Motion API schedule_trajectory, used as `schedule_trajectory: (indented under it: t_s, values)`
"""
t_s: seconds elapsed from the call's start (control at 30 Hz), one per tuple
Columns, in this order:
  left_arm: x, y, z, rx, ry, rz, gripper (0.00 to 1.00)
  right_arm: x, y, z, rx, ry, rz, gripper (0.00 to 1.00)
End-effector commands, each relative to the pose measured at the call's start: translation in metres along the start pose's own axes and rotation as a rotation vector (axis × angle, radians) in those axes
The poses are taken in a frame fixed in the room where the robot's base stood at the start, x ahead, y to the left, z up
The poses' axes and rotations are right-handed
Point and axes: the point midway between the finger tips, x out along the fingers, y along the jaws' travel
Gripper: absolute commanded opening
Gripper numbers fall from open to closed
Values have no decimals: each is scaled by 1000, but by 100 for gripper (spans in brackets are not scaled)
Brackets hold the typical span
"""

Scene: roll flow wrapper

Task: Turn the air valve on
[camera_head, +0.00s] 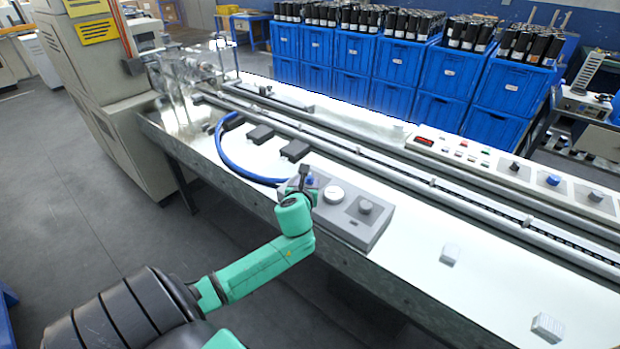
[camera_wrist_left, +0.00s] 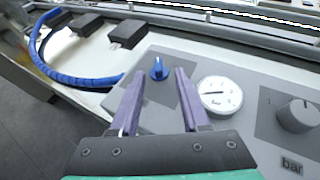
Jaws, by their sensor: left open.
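The air valve, a small blue knob (camera_wrist_left: 158,69), sits on the grey panel box (camera_wrist_left: 262,70). In the left wrist view it stands just beyond and between my open left fingers, with its pointer upward. My left gripper (camera_wrist_left: 158,88) is open and empty, its two purple fingers apart on either side of the knob; I cannot tell whether they touch it. In the head view my left gripper (camera_head: 303,182) is over the left end of the panel box (camera_head: 352,222), mostly hiding the knob. My right gripper is not in view.
A white gauge (camera_wrist_left: 220,94) and a grey knob (camera_wrist_left: 297,115) sit right of the blue knob. A blue hose (camera_head: 233,164) curves to the box. Dark blocks (camera_head: 295,149) lie behind.

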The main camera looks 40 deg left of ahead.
Motion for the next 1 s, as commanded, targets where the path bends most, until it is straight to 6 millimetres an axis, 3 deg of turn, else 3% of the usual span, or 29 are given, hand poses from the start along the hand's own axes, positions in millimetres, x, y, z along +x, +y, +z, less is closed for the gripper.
schedule_trajectory:
  t_s: [0.1,0.2,0.53,0.57,0.67,1.0]
  values:
    - [29,0,0,-4,0,3,46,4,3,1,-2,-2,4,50]
    - [45,0,-1,-2,0,1,46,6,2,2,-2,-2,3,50]
    - [53,0,-1,-2,1,-1,46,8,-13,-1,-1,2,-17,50]
    - [53,0,-1,-2,1,-1,39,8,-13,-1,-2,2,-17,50]
    - [53,0,-1,-2,1,-1,0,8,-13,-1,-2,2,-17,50]
    - [53,1,0,4,2,-13,0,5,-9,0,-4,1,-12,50]
